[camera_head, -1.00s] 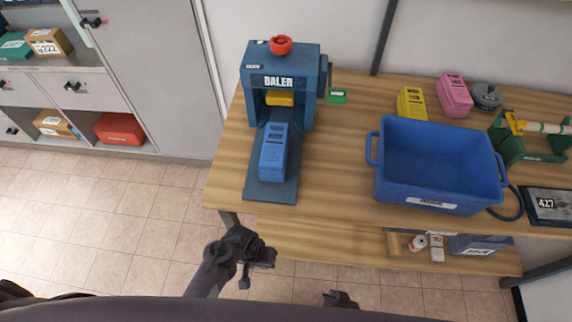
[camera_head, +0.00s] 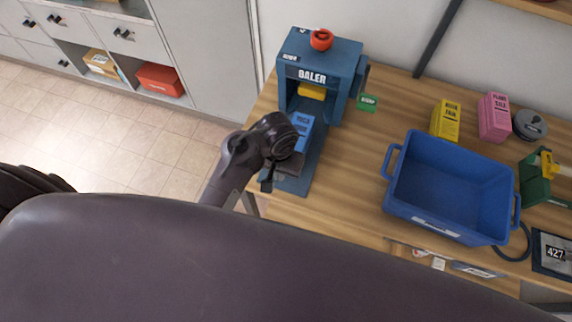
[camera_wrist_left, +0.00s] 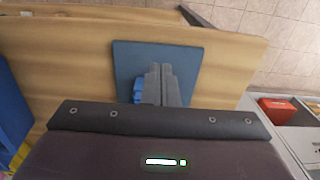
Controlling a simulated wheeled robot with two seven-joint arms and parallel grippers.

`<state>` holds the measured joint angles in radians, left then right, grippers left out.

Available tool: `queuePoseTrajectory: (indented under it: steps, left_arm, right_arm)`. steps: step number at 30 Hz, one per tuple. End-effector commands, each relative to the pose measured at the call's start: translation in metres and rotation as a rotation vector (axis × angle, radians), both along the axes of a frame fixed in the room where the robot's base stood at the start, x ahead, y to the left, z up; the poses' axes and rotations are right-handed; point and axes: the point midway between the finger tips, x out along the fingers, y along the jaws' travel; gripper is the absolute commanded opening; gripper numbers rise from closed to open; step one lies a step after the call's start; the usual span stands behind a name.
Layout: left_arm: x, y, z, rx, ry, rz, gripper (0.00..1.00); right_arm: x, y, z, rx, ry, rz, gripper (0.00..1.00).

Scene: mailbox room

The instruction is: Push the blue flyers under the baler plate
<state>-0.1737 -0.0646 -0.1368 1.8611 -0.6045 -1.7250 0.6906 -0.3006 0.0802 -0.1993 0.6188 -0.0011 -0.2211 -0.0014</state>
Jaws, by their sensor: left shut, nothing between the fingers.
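The blue baler (camera_head: 345,62) stands on the wooden table, its yellow plate (camera_head: 311,90) raised in the opening. The stack of blue flyers (camera_head: 303,130) lies on the baler's flat blue tray (camera_head: 312,165), in front of and below the plate. My left gripper (camera_head: 290,165) is shut and empty over the tray, at the near side of the flyers, and hides their near part. In the left wrist view the shut fingers (camera_wrist_left: 161,72) are over the tray (camera_wrist_left: 127,62), with a bit of the flyers (camera_wrist_left: 138,90) beside them. Contact cannot be told. My right gripper is out of view.
A blue bin (camera_head: 440,226) stands right of the baler, with yellow (camera_head: 446,120) and pink (camera_head: 494,118) stacks behind it. A small green block (camera_head: 367,103) lies just right of the baler. The table between baler and bin is clear.

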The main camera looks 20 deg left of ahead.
Motion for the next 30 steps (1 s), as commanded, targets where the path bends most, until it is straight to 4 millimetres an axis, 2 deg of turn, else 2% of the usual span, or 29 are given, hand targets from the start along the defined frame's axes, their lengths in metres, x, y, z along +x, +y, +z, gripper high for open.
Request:
queuePoseTrajectory:
  steps: [3, 9, 10, 12, 18, 30]
  left_arm:
    - [0.0, 0.002, -0.027, 0.005, 0.003, -0.004, 0.0]
    - [0.001, 0.003, -0.069, 0.005, 0.002, -0.002, 0.0]
    - [0.01, 0.0, -0.062, 0.0, -0.005, 0.0, 0.0]
    - [0.021, 0.0, -0.062, 0.0, -0.003, 0.0, 0.0]
    - [0.037, -0.001, -0.064, -0.001, -0.002, 0.0, 0.0]
    - [0.041, -0.001, -0.065, -0.001, -0.001, 0.0, 0.0]
  right_arm:
    - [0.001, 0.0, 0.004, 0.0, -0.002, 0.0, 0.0]
    - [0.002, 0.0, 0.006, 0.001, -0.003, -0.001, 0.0]
    - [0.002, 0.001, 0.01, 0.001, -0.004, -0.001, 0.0]
    - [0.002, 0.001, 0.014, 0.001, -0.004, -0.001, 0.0]
    - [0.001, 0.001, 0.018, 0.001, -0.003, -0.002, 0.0]
    - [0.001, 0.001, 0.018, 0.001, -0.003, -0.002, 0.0]
